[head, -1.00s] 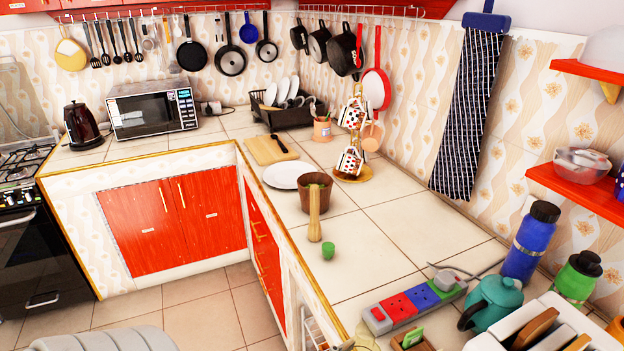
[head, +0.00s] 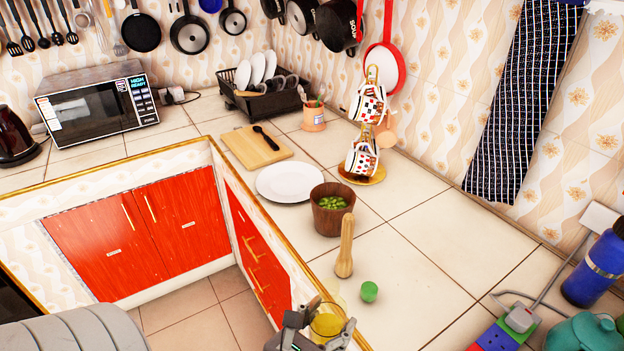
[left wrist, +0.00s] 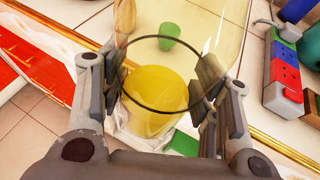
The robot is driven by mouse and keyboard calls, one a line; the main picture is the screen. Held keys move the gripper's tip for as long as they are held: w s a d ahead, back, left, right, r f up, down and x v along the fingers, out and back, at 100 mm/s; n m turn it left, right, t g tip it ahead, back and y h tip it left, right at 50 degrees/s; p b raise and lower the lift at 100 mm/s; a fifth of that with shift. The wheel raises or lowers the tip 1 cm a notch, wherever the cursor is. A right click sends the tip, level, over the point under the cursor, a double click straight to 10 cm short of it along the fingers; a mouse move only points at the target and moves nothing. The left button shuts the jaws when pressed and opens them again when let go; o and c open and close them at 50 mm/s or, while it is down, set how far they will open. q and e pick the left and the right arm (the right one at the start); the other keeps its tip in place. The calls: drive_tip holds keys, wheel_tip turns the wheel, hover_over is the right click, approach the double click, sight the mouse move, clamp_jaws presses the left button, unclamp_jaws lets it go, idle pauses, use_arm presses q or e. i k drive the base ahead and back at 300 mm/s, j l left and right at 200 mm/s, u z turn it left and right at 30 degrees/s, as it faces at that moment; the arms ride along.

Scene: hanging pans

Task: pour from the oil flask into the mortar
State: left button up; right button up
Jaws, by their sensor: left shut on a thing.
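The oil flask (head: 327,325) is clear glass with yellow oil in its lower part. It is at the bottom edge in the head view, near the counter's front edge. My left gripper (head: 316,331) is shut around it. In the left wrist view the flask (left wrist: 155,100) sits between the fingers of my left gripper (left wrist: 158,97). The mortar (head: 326,222) is a brown wooden bowl with green pieces inside, upright on the counter beyond the flask. The wooden pestle (head: 345,248) stands beside it. My right gripper is not in view.
A small green cap (head: 369,291) sits on the counter near the pestle. A white plate (head: 290,182) and a cutting board (head: 245,147) lie behind the mortar. Cups hang on a stand (head: 362,174). A power strip (head: 497,337) is at lower right. Tiles right of the mortar are clear.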

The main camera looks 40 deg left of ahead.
sight(330, 201)
drive_tip(key=i+j, duration=0.1)
drive_tip(key=j, duration=0.4)
drive_tip(key=i+j, duration=0.1)
drive_tip(key=j, duration=0.45)
drive_tip(key=i+j, duration=0.15)
drive_tip(key=j, duration=0.35)
drive_tip(key=i+j, duration=0.1)
drive_tip(key=j, duration=0.4)
